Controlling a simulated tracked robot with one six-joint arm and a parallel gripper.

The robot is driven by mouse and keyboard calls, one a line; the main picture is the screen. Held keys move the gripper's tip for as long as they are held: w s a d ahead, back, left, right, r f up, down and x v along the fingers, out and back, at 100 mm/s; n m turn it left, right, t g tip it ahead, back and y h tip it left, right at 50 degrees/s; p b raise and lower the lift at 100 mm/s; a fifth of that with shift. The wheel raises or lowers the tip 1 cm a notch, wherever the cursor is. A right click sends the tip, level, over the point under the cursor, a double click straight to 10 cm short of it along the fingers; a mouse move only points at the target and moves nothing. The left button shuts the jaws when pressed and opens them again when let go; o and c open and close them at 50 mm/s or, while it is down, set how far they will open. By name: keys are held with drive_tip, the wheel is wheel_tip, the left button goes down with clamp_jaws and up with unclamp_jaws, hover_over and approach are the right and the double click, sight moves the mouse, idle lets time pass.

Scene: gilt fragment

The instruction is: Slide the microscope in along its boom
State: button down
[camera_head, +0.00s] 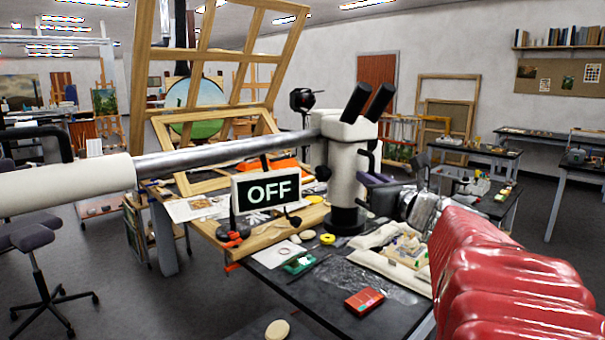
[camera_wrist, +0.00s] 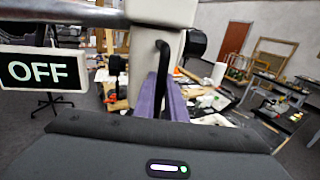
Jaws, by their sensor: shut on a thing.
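The microscope (camera_head: 345,165) is a cream body with two black eyepieces and a black lower barrel. It hangs over the bench at the end of a silver boom (camera_head: 225,152), which runs left into a white sleeve (camera_head: 70,185). A stretch of bare silver boom shows between sleeve and microscope. My gripper (camera_wrist: 165,92) has purple fingers and is shut on a black handle (camera_wrist: 161,60) at the side of the microscope (camera_wrist: 140,65). In the head view, my gripper (camera_head: 377,180) is at the microscope's right side, partly hidden by the handle and my arm.
An OFF sign (camera_head: 266,192) stands beside the boom, left of the microscope. The bench (camera_head: 330,285) below holds a red box (camera_head: 364,300), a green item (camera_head: 299,263) and papers. A wooden frame (camera_head: 215,150) leans behind. A stool (camera_head: 35,240) stands at left.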

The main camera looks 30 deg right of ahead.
drive_tip(key=shift+s+a, duration=0.1)
drive_tip(key=shift+a, duration=0.4)
drive_tip(key=c, duration=1.8)
unclamp_jaws()
